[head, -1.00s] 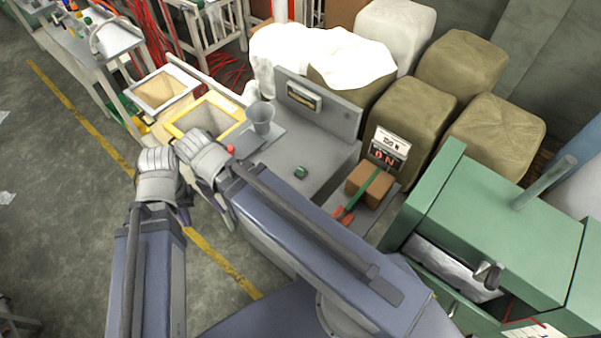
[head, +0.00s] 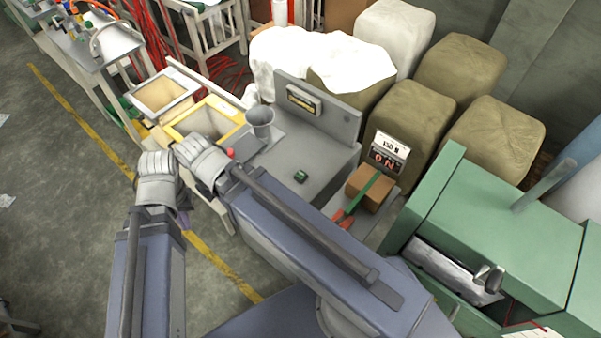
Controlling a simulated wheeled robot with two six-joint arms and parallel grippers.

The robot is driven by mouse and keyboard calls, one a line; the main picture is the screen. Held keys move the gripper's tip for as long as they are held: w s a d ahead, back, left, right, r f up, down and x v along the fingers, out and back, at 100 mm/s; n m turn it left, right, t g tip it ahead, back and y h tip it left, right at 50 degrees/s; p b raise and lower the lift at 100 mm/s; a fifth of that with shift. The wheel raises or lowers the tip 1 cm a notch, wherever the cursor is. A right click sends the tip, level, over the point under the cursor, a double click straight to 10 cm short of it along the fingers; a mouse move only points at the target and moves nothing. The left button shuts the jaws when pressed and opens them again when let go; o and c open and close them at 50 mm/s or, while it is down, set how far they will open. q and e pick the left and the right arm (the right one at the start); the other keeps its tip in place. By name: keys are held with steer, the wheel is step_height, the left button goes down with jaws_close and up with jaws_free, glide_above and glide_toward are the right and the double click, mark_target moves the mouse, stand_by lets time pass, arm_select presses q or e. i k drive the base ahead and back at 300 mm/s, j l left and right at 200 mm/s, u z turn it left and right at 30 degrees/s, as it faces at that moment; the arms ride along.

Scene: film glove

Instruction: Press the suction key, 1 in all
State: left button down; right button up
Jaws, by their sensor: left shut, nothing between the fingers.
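A grey bench machine (head: 325,150) stands in the middle of the head view. A small dark green key (head: 301,176) sits on its flat top. A red knob (head: 230,153) shows at its left end, close beside my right gripper. No readable label tells which one is the suction key. My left gripper (head: 156,166), a grey gloved hand, is shut and empty, left of the machine and apart from it. My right gripper (head: 196,152) is at the machine's left end, by the yellow-rimmed bin; its fingers are too bunched to tell open from shut.
A grey cup (head: 260,120) stands on the machine. Two open bins, one yellow-rimmed (head: 236,108), adjoin its left end. A brown box (head: 371,188) and red-handled tool lie at right, near a green machine (head: 500,215). Wrapped bales (head: 415,110) stand behind.

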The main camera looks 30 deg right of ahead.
mark_target(300, 174)
steer(key=k+j+z, duration=0.1)
steer(key=z, duration=0.3)
steer(key=k+j+z, duration=0.15)
steer(key=z, duration=0.2)
steer(key=k+z, duration=0.15)
steer(key=z, duration=0.25)
